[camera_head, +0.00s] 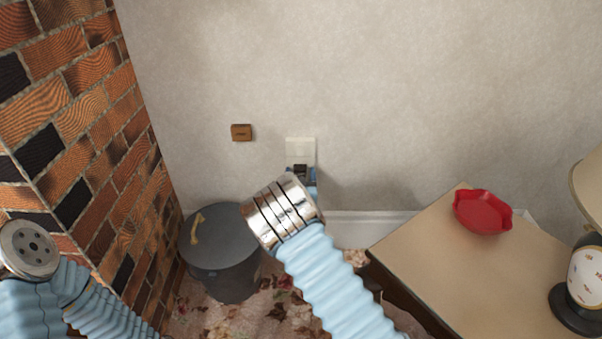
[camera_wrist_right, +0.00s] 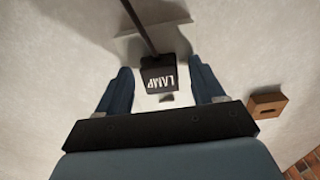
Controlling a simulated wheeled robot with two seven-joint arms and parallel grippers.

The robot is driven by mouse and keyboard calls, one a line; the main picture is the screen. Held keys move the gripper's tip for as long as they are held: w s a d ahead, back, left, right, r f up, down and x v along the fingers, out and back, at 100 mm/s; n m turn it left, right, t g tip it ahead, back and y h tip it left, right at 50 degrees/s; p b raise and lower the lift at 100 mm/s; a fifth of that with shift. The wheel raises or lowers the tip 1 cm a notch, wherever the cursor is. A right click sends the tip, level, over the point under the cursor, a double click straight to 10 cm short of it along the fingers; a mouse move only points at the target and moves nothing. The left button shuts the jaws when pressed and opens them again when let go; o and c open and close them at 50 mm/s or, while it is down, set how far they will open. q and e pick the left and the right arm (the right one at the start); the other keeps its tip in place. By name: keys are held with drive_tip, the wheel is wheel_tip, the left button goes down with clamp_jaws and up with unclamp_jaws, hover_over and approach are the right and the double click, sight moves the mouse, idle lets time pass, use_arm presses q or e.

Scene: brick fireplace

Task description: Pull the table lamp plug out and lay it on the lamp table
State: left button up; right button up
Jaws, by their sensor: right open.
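The black plug (camera_head: 300,170) sits at the lower part of a pale wall outlet plate (camera_head: 300,146). In the right wrist view the plug (camera_wrist_right: 160,80) carries the word LAMP, and a dark cord (camera_wrist_right: 139,28) runs from it. My right gripper (camera_wrist_right: 160,68) is open, with one blue finger on each side of the plug and a visible gap to each. In the head view my right wrist hides most of this gripper. The lamp table (camera_head: 440,250) stands at the right, with the table lamp (camera_head: 585,278) on its right side, cut by the frame. My left gripper is not in view.
A red dish (camera_head: 482,211) lies on the table near the wall. A dark grey bin (camera_head: 222,250) with a tan object on top stands left of my right arm. A small brown block (camera_head: 241,132) is on the wall. A brick fireplace (camera_head: 85,110) fills the left.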

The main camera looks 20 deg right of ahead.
drive_tip(key=shift+b, duration=0.6)
idle(1.1)
clamp_jaws()
drive_tip(key=v, duration=0.6)
idle(1.4)
drive_tip(key=shift+r, duration=0.1)
